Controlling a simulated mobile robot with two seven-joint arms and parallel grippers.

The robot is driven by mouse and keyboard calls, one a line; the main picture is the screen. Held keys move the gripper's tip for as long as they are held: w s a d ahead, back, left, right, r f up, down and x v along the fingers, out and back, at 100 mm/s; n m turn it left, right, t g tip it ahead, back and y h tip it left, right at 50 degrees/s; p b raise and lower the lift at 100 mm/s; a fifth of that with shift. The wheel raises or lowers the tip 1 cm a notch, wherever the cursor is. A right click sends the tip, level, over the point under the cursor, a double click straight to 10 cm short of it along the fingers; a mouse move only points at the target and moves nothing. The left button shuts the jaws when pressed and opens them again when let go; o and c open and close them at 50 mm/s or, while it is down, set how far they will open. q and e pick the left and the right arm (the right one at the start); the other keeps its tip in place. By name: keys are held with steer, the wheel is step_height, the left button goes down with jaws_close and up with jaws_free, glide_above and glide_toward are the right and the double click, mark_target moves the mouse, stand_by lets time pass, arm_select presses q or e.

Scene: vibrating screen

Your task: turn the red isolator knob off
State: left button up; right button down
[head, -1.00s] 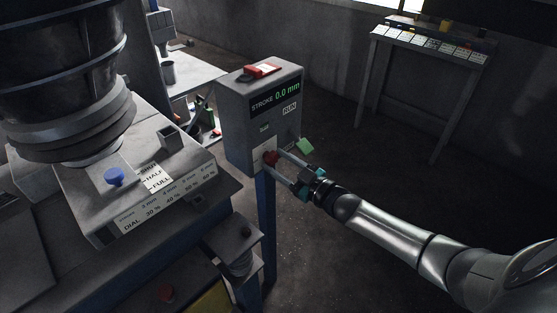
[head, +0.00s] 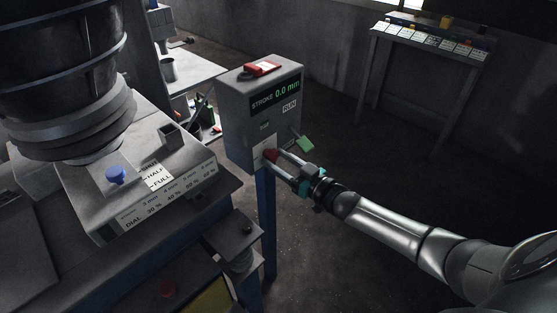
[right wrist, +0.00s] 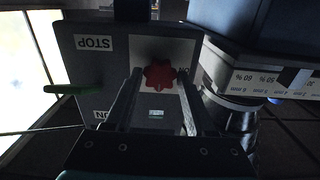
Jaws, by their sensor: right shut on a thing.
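The red isolator knob (head: 270,155) is low on the front of a grey control box (head: 240,115). It also shows in the right wrist view (right wrist: 158,75) as a lobed red knob on a white plate. My right gripper (head: 277,160) reaches in from the right and is shut on the knob, one finger on each side. In the right wrist view the fingers (right wrist: 158,98) flank it. The box display reads "STROKE 0.0 mm", with a "RUN" label below. My left gripper is not in view.
A green-handled lever (head: 304,143) sticks out of the box just beside my right gripper. A red device (head: 262,68) lies on top of the box. The screen machine with a blue knob (head: 115,175) stands at left. A bench (head: 432,45) stands at back right. The floor between is clear.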

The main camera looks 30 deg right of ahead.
steer(key=shift+c, duration=1.4)
jaws_free()
steer(key=p+v, duration=0.1)
steer(key=v, duration=1.4)
steer(key=shift+p, duration=0.4)
steer(key=shift+s+d, duration=0.1)
